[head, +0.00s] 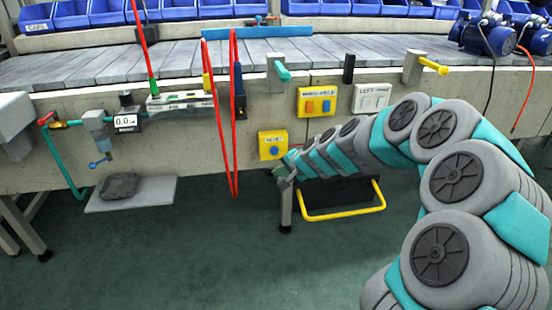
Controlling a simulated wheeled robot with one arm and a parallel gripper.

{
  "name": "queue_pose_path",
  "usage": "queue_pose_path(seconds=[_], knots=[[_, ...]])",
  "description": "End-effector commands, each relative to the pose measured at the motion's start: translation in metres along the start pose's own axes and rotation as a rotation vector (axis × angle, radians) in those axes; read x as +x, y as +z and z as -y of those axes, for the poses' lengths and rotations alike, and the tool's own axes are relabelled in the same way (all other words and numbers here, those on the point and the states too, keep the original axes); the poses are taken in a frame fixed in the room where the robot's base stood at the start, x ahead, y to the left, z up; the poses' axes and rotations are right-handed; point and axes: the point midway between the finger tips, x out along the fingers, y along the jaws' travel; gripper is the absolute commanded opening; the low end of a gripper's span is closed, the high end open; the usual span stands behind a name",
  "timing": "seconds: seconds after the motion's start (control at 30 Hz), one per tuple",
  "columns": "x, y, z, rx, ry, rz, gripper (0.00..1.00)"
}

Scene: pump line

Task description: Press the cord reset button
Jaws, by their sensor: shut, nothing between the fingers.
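A small yellow box (265,153) with a blue button (274,150) and a small label is on the front of the conveyor's concrete-coloured side panel. The label is too small to read with certainty. My gripper (284,180) is shut and empty, just below and to the right of this box in the picture. I cannot tell how far it is from the panel. Red cords (233,120) hang in loops left of the boxes.
A white switch box (372,98) and a yellow-handled lever (432,66) are further right. A yellow pedal frame (345,214) stands on the floor under my arm. At left are a gauge (126,122), valves and a grey floor plate (150,193). The central foreground floor is clear.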

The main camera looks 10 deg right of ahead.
Motion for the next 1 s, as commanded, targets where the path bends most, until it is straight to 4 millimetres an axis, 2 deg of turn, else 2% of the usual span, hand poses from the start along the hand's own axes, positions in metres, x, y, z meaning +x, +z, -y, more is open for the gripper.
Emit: queue_pose_path(seconds=[0.1, 0.2, 0.57, 0.77, 1.0], knots=[[0.009, -0.017, -0.007, 0.049, -0.006, -0.036, 0.0], [0.013, -0.024, -0.009, 0.066, -0.008, -0.051, 0.0], [0.013, -0.026, -0.009, 0.068, -0.009, -0.055, 0.0], [0.02, -0.033, -0.003, 0.068, -0.008, -0.055, 0.0], [0.041, -0.051, 0.012, 0.067, -0.009, -0.058, 0.0]])
